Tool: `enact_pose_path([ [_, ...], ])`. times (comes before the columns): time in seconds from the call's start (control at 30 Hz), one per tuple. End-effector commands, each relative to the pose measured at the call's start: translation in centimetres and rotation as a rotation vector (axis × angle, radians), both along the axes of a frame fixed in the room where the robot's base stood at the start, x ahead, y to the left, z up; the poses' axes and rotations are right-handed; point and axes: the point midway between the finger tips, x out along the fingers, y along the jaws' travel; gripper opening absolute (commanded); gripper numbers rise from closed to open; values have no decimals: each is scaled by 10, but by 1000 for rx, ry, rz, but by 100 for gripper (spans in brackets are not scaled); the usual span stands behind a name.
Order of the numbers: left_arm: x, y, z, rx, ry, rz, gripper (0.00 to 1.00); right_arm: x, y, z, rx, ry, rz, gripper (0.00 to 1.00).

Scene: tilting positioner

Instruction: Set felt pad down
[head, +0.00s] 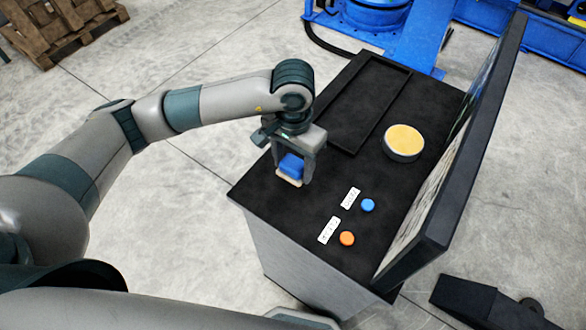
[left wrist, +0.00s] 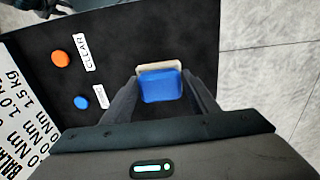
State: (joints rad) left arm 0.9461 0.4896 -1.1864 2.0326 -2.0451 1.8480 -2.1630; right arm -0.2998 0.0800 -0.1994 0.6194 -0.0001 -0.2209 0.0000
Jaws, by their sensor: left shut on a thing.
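The felt pad (head: 291,168) shows as a blue block with a pale cream underside. My left gripper (head: 294,174) is shut on it at the left side of the black console top. In the left wrist view the blue top of the pad (left wrist: 161,86) sits between the two fingers of my left gripper (left wrist: 160,95), with the cream edge showing beyond it. I cannot tell whether the pad touches the console top or hangs just above it. My right gripper is not in view.
The black console top (head: 290,215) carries a round yellow-topped pad (head: 404,140), a blue button (head: 367,205), an orange button (head: 347,238) and labels. A shallow empty tray (head: 367,100) lies at the back. A screen (head: 465,150) stands along the right edge.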

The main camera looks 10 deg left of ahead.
Motion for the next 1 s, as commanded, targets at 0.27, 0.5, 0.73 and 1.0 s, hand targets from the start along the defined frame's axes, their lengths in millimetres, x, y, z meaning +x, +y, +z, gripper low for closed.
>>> enact_pose_path([
  [0.27, 0, 1, -1, 0, 0, 0, 30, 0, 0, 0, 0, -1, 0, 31],
  [0.5, -1, 1, -11, 1, 4, 2, 30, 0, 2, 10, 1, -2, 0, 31],
  [0.73, 0, 0, -36, 0, 2, 1, 30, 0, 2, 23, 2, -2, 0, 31],
  [1.0, 0, 1, -41, 0, 0, 0, 30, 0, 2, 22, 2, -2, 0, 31],
])
